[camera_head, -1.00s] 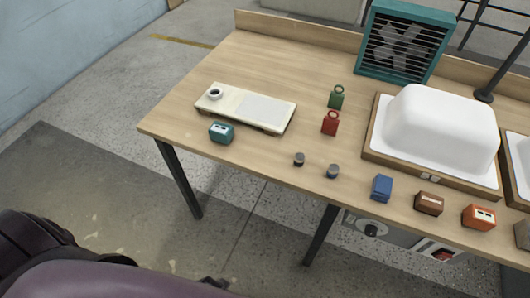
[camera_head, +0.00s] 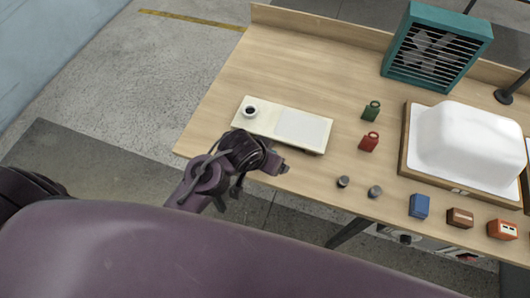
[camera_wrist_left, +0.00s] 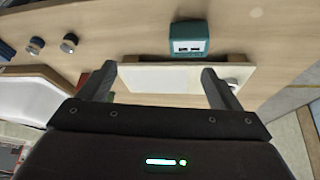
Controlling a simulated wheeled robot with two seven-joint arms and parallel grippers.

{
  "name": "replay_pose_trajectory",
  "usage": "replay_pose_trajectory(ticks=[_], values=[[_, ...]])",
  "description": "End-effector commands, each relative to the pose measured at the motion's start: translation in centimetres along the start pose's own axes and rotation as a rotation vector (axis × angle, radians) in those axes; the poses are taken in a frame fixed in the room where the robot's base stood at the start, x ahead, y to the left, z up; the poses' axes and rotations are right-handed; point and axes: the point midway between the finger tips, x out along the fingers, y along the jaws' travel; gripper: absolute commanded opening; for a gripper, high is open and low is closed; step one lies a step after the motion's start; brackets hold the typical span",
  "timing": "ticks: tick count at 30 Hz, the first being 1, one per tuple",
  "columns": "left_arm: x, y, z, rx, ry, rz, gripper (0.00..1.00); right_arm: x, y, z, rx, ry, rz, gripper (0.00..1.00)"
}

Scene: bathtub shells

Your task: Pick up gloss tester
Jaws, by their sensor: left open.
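A small teal box with two dark windows, which may be the gloss tester (camera_wrist_left: 188,42), stands on the table, seen in the left wrist view just beyond my finger tips. In the head view my left arm and gripper hide it. My left gripper (camera_head: 279,166) is over the table's front edge, in front of the pale board. In the left wrist view its two fingers (camera_wrist_left: 158,84) are spread wide with nothing held. Other small boxes, blue (camera_head: 419,206), brown (camera_head: 460,218) and orange (camera_head: 502,230), stand along the front edge at right. My right gripper is not seen.
The pale board (camera_head: 302,127) with a dark-topped ring lies behind my left gripper. Two small dark knobs (camera_head: 343,182) and red (camera_head: 369,142) and green (camera_head: 371,111) tags stand to its right. A white tub shell (camera_head: 475,138) and teal fan box (camera_head: 436,48) are farther right.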

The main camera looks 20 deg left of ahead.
Motion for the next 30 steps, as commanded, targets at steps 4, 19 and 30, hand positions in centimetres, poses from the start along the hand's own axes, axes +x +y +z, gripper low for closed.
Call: replay_pose_trajectory(ticks=[4,19,30], values=[[0.6,3.4,-3.0,0.027,0.065,0.058,0.85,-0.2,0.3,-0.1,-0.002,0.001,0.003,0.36],[5.4,11.3,-5.7,0.101,-0.066,0.263,0.85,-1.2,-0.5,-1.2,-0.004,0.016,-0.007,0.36],[5.8,-2.5,-3.9,-0.167,-0.434,-0.059,0.85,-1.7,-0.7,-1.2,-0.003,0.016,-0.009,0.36]])
